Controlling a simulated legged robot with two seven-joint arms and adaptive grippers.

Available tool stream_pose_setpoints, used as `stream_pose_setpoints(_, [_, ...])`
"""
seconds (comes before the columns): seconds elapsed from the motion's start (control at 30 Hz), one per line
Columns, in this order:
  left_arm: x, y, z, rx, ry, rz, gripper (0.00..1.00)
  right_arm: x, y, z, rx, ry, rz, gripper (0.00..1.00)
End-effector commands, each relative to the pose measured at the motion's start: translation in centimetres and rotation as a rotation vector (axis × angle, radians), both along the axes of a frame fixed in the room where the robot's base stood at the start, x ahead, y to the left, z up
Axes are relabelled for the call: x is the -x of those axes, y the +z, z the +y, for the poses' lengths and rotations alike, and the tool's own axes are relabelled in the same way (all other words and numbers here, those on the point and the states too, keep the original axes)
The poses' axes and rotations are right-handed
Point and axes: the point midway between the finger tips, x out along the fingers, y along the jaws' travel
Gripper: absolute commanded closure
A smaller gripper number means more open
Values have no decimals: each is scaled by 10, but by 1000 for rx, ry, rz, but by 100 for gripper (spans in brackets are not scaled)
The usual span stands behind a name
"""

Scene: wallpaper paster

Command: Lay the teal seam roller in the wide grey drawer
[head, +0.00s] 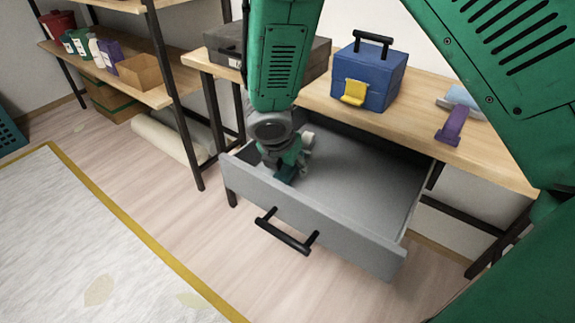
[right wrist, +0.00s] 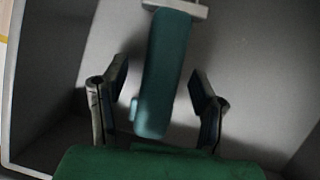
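The wide grey drawer (head: 357,185) is pulled out from under the workbench. My right gripper (head: 287,172) reaches down into the left part of it. In the right wrist view, the two fingers of my right gripper (right wrist: 158,105) stand apart, with a gap on each side of the teal seam roller (right wrist: 165,72). The roller's handle lies between the fingers and its pale roller end is at the top edge of the picture. In the head view, the gripper largely hides the roller. I cannot tell whether it rests fully on the drawer floor. My left gripper is out of view.
On the workbench (head: 419,135) stand a blue toolbox (head: 368,82) with a yellow latch, a dark grey case (head: 319,58) and a purple-handled tool (head: 453,124). A shelf (head: 157,95) with bottles and a cardboard box stands at left. The drawer's right side is empty.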

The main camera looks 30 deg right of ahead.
Motion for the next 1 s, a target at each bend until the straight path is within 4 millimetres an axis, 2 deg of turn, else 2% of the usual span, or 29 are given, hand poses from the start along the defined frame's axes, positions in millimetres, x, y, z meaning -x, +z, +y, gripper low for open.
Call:
stream_pose_setpoints(0.13, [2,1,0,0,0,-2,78,1,4,1,-1,-1,-1,46])
stream_pose_setpoints(0.23, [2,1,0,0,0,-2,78,3,16,5,-1,0,-3,46])
stream_pose_setpoints(0.5, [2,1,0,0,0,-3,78,15,68,25,-3,-1,-5,46])
stream_pose_setpoints(0.7, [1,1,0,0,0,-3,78,23,97,36,-2,-1,-1,46])
stream_pose_setpoints(0.8, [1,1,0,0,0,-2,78,25,105,39,0,0,0,46])
stream_pose_setpoints(1.0, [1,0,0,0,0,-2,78,26,109,40,0,-1,2,46])
